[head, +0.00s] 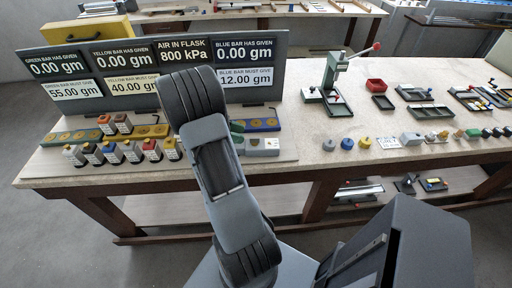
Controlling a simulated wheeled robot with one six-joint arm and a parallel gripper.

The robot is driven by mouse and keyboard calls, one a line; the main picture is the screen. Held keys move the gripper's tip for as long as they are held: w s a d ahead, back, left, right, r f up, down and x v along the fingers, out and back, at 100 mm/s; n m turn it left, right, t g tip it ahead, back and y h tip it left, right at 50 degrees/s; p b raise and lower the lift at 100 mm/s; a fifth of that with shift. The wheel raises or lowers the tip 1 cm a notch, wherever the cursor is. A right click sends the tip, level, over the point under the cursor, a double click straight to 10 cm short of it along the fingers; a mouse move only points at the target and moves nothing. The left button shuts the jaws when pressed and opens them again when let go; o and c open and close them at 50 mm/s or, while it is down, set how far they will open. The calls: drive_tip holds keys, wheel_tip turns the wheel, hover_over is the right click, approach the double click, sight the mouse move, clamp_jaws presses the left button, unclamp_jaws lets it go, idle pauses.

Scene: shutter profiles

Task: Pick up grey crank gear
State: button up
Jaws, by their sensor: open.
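I cannot pick out the grey crank gear for certain at this size. A small grey round piece (328,145) lies near the front edge of the table, right of my arm. It sits left of a blue round piece (347,143) and a yellow one (366,143). My arm rises through the middle of the view and hides part of the table. My gripper does not show.
The long table (290,120) carries a display board (130,68) at back left, with several small bottles (130,150) before it. A green hand press (334,85), a red bin (375,85) and dark trays (432,112) stand at right. The lower shelf holds more parts.

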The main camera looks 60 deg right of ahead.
sight(254, 138)
drive_tip(key=shift+p+x, duration=0.3)
drive_tip(key=shift+x, duration=2)
clamp_jaws()
